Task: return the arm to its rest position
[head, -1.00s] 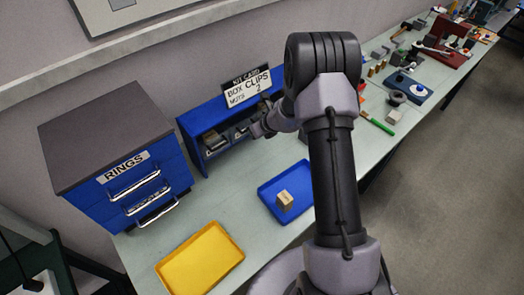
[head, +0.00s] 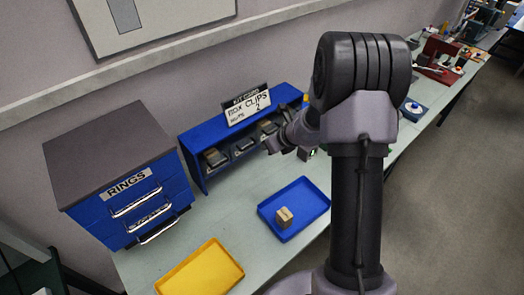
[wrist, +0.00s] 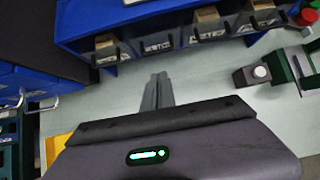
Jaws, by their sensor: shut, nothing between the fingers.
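My gripper (wrist: 157,92) shows in the wrist view with its two fingers together, shut and empty, above the pale green bench. In the head view my gripper (head: 270,146) is small and partly hidden behind my own wrist. It is in front of the blue bin shelf (head: 200,185). My arm stands upright on the right of the head view and hides part of the bench behind it.
A blue tray (head: 316,198) holds a small tan box (head: 284,217). A yellow tray (head: 205,275) lies at the front. A blue drawer cabinet marked RINGS (head: 80,214) stands left. A kit card (head: 249,107) stands on the shelf. Bench between is clear.

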